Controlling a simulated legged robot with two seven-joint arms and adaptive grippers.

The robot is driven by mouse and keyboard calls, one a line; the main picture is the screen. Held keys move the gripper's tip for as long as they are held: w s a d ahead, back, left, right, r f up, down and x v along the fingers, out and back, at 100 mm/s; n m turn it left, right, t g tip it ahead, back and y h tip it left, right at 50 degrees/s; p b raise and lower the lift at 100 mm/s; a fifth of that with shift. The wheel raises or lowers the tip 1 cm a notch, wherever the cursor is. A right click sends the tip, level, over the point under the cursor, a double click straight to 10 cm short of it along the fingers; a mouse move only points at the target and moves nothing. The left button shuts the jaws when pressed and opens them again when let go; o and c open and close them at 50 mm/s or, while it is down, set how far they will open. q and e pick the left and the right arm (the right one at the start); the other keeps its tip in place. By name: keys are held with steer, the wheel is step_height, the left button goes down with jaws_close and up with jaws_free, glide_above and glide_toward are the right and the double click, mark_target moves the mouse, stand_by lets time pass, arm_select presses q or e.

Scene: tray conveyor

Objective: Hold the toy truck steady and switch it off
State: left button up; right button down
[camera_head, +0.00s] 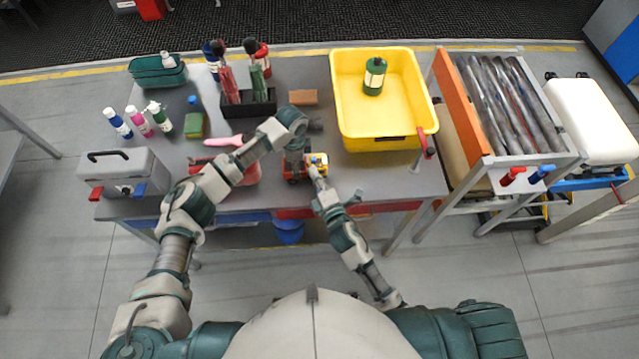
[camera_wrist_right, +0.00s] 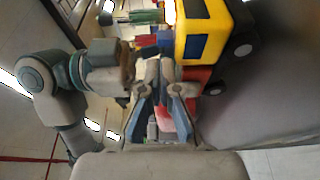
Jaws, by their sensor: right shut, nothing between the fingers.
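The toy truck (camera_head: 318,160) is small, with a yellow cab and red parts, and sits near the table's front edge. In the right wrist view its yellow cab (camera_wrist_right: 203,35) with dark windows and black wheels is close, at the upper right. My right gripper (camera_head: 317,178) is at the truck's front side, shut and empty. Its fingers (camera_wrist_right: 160,72) are close to the truck; contact is unclear. The truck's switch cannot be made out.
A yellow bin (camera_head: 350,130) holding a green bottle (camera_head: 375,76) stands behind right. A black tool holder (camera_head: 250,107), a sponge (camera_head: 303,97) and bottles stand at the back left. A grey box (camera_head: 125,168) is at the left. A tray rack (camera_head: 580,158) stands right of the table.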

mark_target(315, 161)
steer(key=shift+x, duration=1.7)
steer(key=shift+d, duration=1.1)
arm_select(q)
steer(key=shift+a, duration=0.1)
